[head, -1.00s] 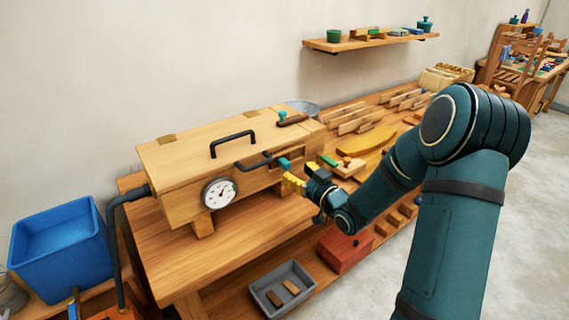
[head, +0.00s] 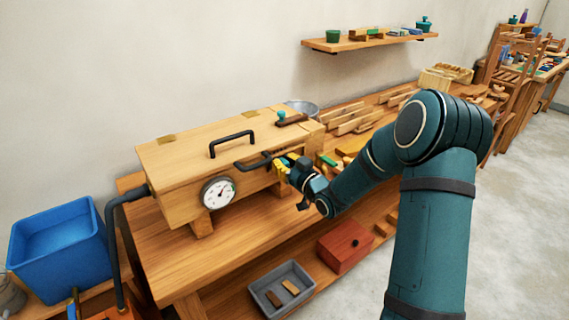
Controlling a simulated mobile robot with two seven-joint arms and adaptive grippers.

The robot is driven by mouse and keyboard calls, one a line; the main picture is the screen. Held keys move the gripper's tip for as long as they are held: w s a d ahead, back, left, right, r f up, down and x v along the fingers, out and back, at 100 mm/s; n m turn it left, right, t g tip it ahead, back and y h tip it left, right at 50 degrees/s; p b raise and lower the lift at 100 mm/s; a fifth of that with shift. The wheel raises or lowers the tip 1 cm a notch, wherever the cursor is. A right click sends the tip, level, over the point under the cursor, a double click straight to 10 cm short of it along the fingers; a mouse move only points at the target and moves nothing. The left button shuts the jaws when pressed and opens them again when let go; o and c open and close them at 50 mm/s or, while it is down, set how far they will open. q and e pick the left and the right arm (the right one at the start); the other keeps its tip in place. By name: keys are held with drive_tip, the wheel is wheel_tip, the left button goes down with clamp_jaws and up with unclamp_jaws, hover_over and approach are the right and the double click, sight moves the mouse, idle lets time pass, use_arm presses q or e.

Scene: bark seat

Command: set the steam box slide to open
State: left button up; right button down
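The steam box (head: 180,167) is a long wooden box with a black lid handle (head: 233,139), a round dial (head: 218,193) and a black bent lever (head: 252,164) on its front. A dark strip (head: 291,121) with a teal knob (head: 281,115) lies on its top at the right end. My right gripper (head: 281,167), with yellow fingertips, is at the right part of the box's front, by the lever's end. A small teal piece shows there, partly hidden by the gripper. I cannot tell whether the fingers touch or grip it. My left gripper is out of view.
The box stands on a wooden bench (head: 160,255) with wooden strips behind my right arm. A blue bin (head: 60,250) is at the left. A grey tray (head: 262,302) and a red box (head: 343,247) sit on the lower shelf. A wall shelf (head: 370,42) is above.

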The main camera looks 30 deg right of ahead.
sight(293, 152)
drive_tip(key=d+b, duration=0.2)
drive_tip(key=d, duration=0.3)
drive_tip(key=shift+w+d, duration=0.1)
drive_tip(key=shift+w, duration=0.05)
drive_tip(key=shift+r, duration=0.1)
drive_tip(key=shift+d, duration=0.1)
drive_tip(key=c, duration=0.8)
unclamp_jaws()
drive_tip(key=shift+w, duration=0.1)
drive_tip(key=shift+d, duration=0.1)
drive_tip(key=s, duration=1.2)
drive_tip(key=shift+d, duration=0.4)
